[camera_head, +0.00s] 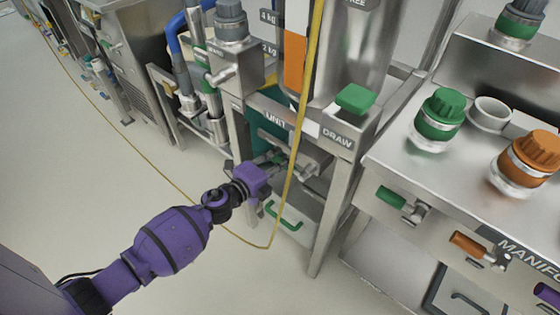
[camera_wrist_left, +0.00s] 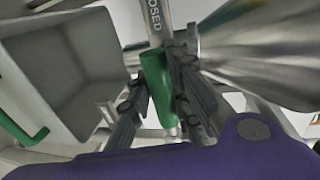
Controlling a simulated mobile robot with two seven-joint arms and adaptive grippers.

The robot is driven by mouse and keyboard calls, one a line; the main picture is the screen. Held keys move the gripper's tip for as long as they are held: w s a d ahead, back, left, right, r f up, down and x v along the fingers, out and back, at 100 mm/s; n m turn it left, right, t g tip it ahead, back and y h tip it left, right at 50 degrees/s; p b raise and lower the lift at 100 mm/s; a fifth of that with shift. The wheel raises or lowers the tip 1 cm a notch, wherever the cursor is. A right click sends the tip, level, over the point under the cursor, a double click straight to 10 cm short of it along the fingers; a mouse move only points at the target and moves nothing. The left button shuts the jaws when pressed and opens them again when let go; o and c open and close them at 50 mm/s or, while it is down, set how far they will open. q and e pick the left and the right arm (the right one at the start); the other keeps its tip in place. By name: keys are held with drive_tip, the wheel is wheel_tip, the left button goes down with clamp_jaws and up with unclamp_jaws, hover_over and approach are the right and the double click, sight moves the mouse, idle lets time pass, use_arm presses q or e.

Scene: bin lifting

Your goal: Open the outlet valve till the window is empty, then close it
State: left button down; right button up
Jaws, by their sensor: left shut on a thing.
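My left gripper (camera_head: 274,162) reaches low under the steel unit in the head view. In the left wrist view its dark fingers (camera_wrist_left: 158,100) are shut on the green outlet valve handle (camera_wrist_left: 154,72), one on each side. The handle joins a steel bar lettered "...OSED" (camera_wrist_left: 154,20), beside a shiny steel cone (camera_wrist_left: 245,50). In the head view the window (camera_head: 295,58) on the unit's front shows orange material near the "4 kg" and "2 kg" marks. The outlet's mouth is not clearly visible. My right gripper is not in view.
A grey bin (camera_wrist_left: 65,72) with a green handle is beside the valve; it also shows low under the unit (camera_head: 300,232). A yellow cable (camera_head: 302,110) hangs in front. The manifold bench (camera_head: 385,165) stands right. Open floor lies left.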

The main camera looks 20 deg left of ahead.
use_arm(q)
drive_tip(key=shift+f, duration=0.15)
drive_tip(key=s+d+f+n+h+b, duration=0.3)
drive_tip(key=d+f+n, duration=0.5)
drive_tip(key=n, duration=0.7)
drive_tip(key=shift+f+n+t+h, duration=0.15)
drive_tip(key=shift+n+t+h, duration=0.15)
drive_tip(key=shift+n+h, duration=0.1)
idle(0.5)
drive_tip(key=shift+d, duration=0.1)
idle(0.4)
drive_tip(key=c, duration=1.9)
unclamp_jaws()
drive_tip(key=o, duration=0.3)
